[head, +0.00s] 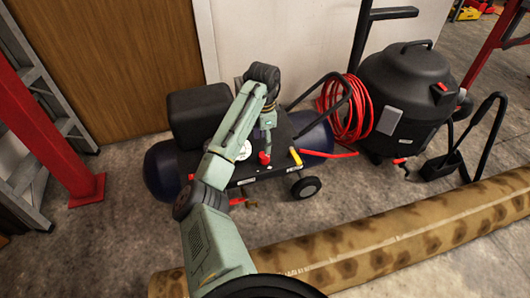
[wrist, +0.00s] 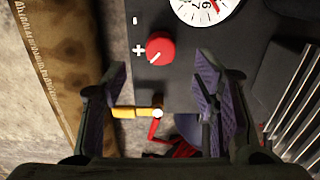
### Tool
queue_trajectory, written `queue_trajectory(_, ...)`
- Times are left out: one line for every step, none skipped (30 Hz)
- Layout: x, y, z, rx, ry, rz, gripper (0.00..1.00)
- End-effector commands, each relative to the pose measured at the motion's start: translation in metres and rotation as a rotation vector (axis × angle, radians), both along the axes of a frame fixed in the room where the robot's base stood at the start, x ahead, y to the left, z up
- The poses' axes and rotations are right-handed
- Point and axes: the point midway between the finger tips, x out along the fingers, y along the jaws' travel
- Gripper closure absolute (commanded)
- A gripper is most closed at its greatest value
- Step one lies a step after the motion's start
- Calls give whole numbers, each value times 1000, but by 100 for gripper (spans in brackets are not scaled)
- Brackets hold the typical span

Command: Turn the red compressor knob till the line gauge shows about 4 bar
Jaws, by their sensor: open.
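The red compressor knob (wrist: 160,48) sits on the dark top panel of the compressor, with a minus and a plus mark beside it and a pale pointer line on its face. The line gauge (wrist: 206,8) is cut off at the top of the wrist view, so its needle cannot be read. In the head view the knob (head: 264,158) is small and the gauge (head: 243,149) is partly behind my arm. My gripper (wrist: 160,82) is open and empty. In the wrist picture its fingertips appear below and to either side of the knob, not closed on it.
A yellow-handled valve (head: 295,156) and red hose fitting (head: 342,155) are at the compressor's right end. A red hose coil (head: 346,112) and black vacuum (head: 405,95) stand further right. A rolled rug (head: 370,246) lies in front. A red post (head: 50,140) stands left.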

Motion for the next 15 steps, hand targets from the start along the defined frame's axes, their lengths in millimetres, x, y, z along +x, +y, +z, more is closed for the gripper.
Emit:
queue_trajectory(-1, 1, -12, 1, 3, 2, 45)
queue_trajectory(0, 1, -18, 0, 2, 3, 45)
queue_trajectory(-1, 1, -26, 1, 3, 2, 45)
queue_trajectory(-1, 1, -32, 1, 1, 2, 45)
queue_trajectory(0, 0, -37, 1, 1, 2, 45)
queue_trajectory(0, 0, -45, 0, 0, 2, 45)
queue_trajectory(0, 0, -50, 0, 0, 2, 45)
queue_trajectory(0, 0, -54, 1, 0, 2, 45)
queue_trajectory(0, 1, -60, 0, -1, 3, 45)
queue_trajectory(0, 1, -64, 1, -2, 3, 45)
queue_trajectory(0, 0, -67, 0, -1, 3, 45)
queue_trajectory(0, 0, -71, 1, -2, 2, 45)
queue_trajectory(0, 0, -73, 0, -2, 2, 45)
queue_trajectory(0, 0, -75, 0, -3, 3, 45)
queue_trajectory(0, 0, -77, 0, -3, 3, 45)
